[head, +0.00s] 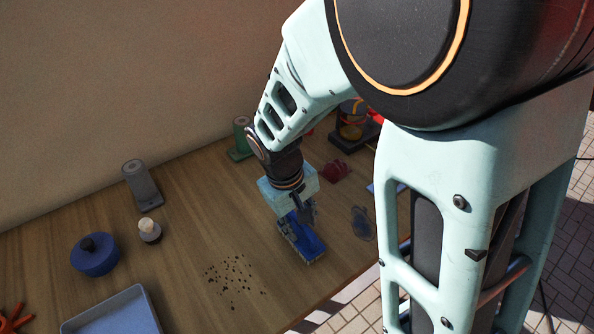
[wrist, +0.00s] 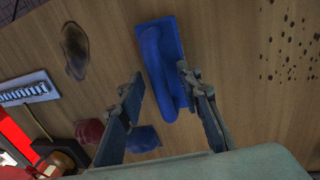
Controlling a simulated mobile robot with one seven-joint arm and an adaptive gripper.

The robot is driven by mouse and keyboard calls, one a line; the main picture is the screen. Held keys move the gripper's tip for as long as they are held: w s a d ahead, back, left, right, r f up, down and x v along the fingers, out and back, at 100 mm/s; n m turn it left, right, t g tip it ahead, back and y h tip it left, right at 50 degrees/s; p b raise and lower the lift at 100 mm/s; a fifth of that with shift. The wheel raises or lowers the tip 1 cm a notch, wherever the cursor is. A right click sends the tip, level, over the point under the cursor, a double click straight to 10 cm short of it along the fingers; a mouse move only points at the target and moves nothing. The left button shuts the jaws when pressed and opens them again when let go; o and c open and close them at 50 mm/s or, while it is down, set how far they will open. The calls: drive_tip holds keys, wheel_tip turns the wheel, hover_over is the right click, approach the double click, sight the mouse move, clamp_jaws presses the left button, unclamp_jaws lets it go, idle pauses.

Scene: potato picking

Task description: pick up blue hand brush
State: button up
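The blue hand brush (head: 311,246) lies on the wooden table below my gripper (head: 301,213) in the head view. In the wrist view the brush (wrist: 172,38) has a flat blue base with a raised, rounded handle. My gripper (wrist: 160,72) is open there, with one finger on each side of the handle's near end. The right finger overlaps the brush's edge in the picture. I cannot tell whether either finger touches the brush.
Dark crumbs (head: 232,277) lie left of the brush, and a dark oval object (head: 362,222) lies to its right. A red item (head: 336,171) lies behind. A blue pot (head: 94,255) and grey tray (head: 115,312) stand left. The table's front edge is close to the brush.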

clamp_jaws()
drive_tip(key=shift+r, duration=0.15)
idle(0.4)
